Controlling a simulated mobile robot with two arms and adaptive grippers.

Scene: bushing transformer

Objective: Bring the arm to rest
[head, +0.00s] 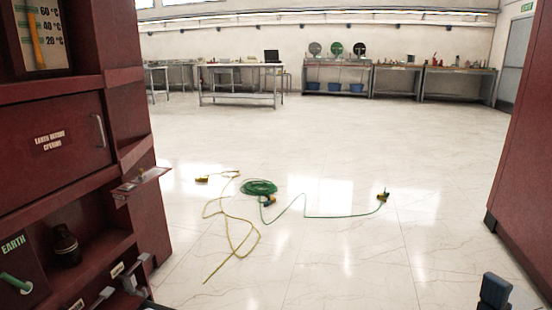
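A dark blue-grey block with a pale part beside it shows at the bottom right corner and looks like a piece of my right arm. I make out no fingers on it. Neither gripper can be made out in the head view, so whether they hold anything is hidden.
A dark red cabinet (60,110) with a thermometer panel (40,35) and open shelf stands close at left. Another red cabinet (520,180) stands at right. Green cable (259,188) and yellow cable (228,222) lie on the pale floor between. Workbenches (330,72) line the back wall.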

